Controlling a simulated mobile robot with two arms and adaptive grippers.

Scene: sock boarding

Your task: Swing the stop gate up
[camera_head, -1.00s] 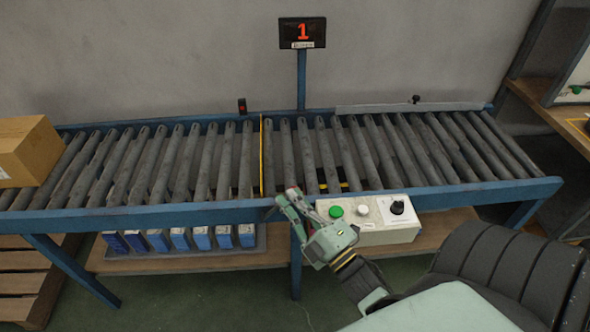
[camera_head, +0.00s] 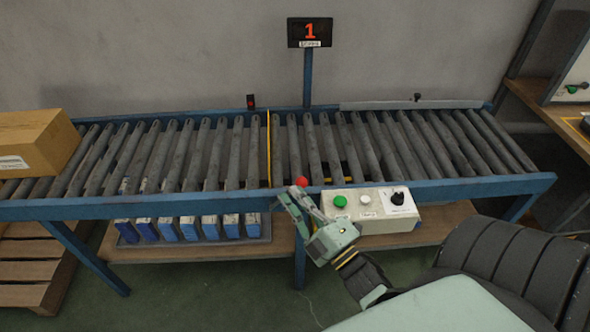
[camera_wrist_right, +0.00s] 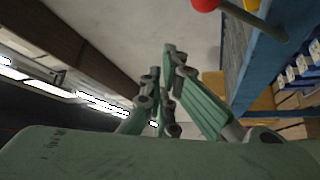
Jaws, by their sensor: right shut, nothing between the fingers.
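A red ball knob (camera_head: 301,182) stands at the conveyor's near rail, just beyond my right gripper's fingers. In the right wrist view the knob (camera_wrist_right: 206,4) is on a short dark rod at the top edge, beyond the fingertips. A yellow-and-black striped piece (camera_head: 347,180) shows low between the rollers right of the knob; it looks like the lowered stop gate, mostly hidden. My right gripper (camera_head: 287,196) is shut and empty in front of the blue rail, apart from the knob. My left gripper is not in view.
A control box (camera_head: 375,214) with green, white and black controls sits right of my gripper. A cardboard box (camera_head: 40,140) is on the rollers at left. A thin yellow strip (camera_head: 268,150) crosses the conveyor. Blue boxes (camera_head: 189,228) stand on the shelf below.

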